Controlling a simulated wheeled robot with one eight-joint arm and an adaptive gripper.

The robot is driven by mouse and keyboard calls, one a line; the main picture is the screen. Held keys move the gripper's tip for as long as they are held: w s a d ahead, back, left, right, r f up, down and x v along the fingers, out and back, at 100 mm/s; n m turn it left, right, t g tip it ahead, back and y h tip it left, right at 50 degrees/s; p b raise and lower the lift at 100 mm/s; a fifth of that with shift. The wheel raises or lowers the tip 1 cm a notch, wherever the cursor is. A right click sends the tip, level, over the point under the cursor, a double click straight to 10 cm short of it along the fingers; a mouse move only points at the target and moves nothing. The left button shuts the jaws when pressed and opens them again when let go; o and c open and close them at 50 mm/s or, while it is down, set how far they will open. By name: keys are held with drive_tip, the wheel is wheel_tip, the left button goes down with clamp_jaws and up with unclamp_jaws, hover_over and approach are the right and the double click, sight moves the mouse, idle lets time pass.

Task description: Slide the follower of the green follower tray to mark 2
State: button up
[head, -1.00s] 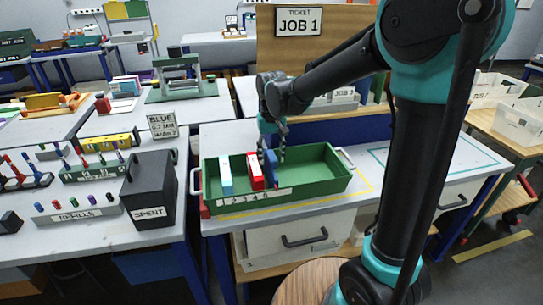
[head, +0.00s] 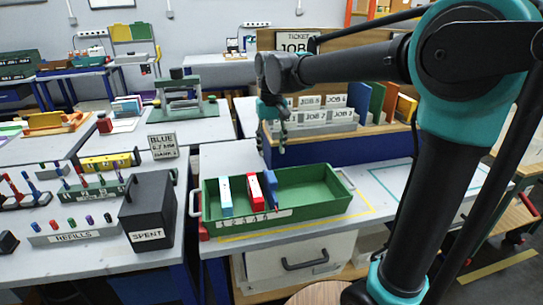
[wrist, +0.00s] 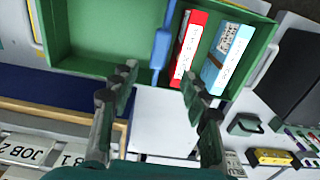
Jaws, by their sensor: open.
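The green follower tray (head: 315,205) lies on the workbench, with a numbered white strip (head: 255,216) along its front wall. Inside, from left, stand a white-and-blue box (head: 225,195), a red box (head: 254,190) and the blue follower (head: 270,186) just right of the red box. The digit at the follower is too small to read surely. My gripper (head: 283,147) is raised above and behind the tray, apart from the follower. In the wrist view my gripper (wrist: 158,72) is open and empty, and the follower (wrist: 161,45) shows between and beyond the fingers.
Behind the tray a wooden shelf holds JOB boxes (head: 310,115) and coloured boards. A black SPENT bin (head: 148,212) and a REFILLS rack (head: 75,235) stand on the bench to the left. The tray's right part is empty, and a taped bench area (head: 400,180) lies to its right.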

sight(271, 191)
drive_tip(key=shift+r, duration=0.15)
drive_tip(key=shift+c, duration=0.5)
